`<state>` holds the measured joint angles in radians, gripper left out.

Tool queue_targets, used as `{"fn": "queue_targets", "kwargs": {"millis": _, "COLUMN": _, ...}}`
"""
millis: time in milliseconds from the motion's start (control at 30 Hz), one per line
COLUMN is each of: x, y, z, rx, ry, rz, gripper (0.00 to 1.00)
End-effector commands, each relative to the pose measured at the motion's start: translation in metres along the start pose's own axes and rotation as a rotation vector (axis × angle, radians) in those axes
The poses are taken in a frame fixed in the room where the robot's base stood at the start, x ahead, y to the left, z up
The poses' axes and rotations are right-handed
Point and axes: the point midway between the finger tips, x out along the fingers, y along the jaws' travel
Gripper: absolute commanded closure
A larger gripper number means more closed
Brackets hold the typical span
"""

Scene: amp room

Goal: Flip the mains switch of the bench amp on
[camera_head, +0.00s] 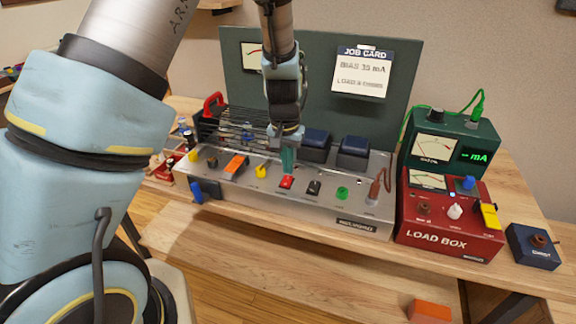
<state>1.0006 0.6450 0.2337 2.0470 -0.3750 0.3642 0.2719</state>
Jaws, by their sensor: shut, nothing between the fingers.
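The bench amp (300,212) is a long silver chassis on the wooden bench, with a row of controls along its top front. I see an orange switch (236,165), a yellow knob (261,171), a red switch (286,183), a black switch (314,188) and a green knob (342,193). The labels are too small to read, so I cannot tell which one is the mains switch. My gripper (288,168) points down above the chassis, just behind the red switch. It is shut and empty. I cannot tell whether its tips touch anything.
Dark transformers (354,150) stand at the amp's back right. A red load box (450,218) and a green meter (452,145) are to the right. A job card (362,72) hangs on the dark back panel (325,75).

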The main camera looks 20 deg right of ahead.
Motion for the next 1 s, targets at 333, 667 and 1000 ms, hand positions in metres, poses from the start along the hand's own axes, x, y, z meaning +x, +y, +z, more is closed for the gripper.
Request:
{"fn": "queue_targets", "kwargs": {"millis": 333, "x": 0.016, "y": 0.000, "z": 0.000, "rx": 0.000, "ry": 0.000, "rz": 0.000, "gripper": 1.00}}
{"fn": "queue_targets", "kwargs": {"millis": 667, "x": 0.023, "y": 0.000, "z": -0.001, "rx": 0.001, "ry": -0.001, "rz": 0.001, "gripper": 1.00}}
{"fn": "queue_targets", "kwargs": {"millis": 1000, "x": 0.020, "y": 0.000, "z": 0.002, "rx": 0.001, "ry": -0.003, "rz": 0.000, "gripper": 1.00}}
